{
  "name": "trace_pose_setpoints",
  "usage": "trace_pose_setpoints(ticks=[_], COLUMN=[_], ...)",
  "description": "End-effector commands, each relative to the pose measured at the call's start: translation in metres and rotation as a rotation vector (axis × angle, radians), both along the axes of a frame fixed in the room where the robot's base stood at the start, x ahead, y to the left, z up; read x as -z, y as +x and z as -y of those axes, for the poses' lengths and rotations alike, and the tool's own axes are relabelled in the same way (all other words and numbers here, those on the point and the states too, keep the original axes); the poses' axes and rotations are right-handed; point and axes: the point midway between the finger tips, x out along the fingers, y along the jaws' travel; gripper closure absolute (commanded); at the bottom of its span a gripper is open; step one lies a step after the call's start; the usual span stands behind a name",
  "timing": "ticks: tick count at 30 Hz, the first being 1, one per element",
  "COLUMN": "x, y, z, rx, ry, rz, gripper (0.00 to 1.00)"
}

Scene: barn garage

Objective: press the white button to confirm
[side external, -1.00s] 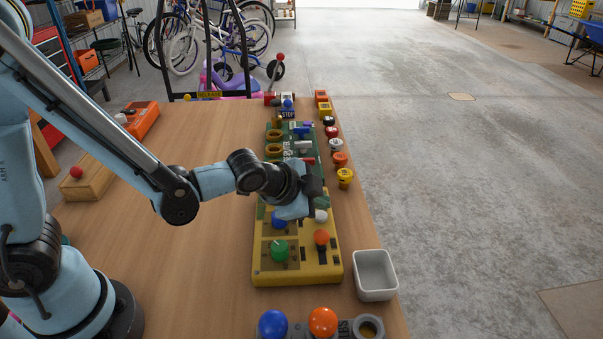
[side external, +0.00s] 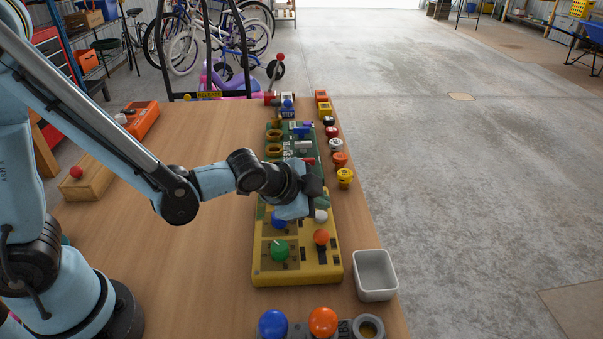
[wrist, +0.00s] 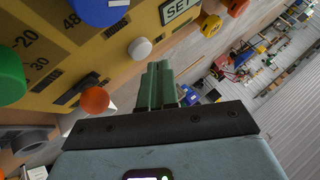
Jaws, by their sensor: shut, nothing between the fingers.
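The white button (side external: 320,216) is a small round knob on the yellow panel (side external: 262,268), beside my gripper (side external: 317,198) in the side view. The wrist view shows the white button (wrist: 140,48) on the yellow panel face (wrist: 85,52), close to the label reading SET (wrist: 180,10). My gripper's green fingers (wrist: 158,68) are together and empty, just right of and below the button in that picture. A gap shows between fingertips and button in the wrist view. In the side view my wrist partly hides the panel's far end, and I cannot tell the distance there.
Close by on the panel are a blue knob (side external: 279,219), a green knob (side external: 280,250) and an orange knob (side external: 321,237). A white bin (side external: 375,275) stands right of the panel. Several coloured buttons line the table's right edge. The table left of the panel is mostly clear.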

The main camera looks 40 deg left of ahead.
Motion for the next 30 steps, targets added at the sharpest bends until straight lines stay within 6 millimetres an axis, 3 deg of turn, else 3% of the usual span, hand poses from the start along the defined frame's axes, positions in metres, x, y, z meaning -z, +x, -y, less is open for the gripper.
trace_pose_setpoints(ticks=[30], x=[0.0071], y=[0.0002], z=[0.0001], rx=[0.0], ry=[0.0], rz=[0.0], gripper=[1.0])
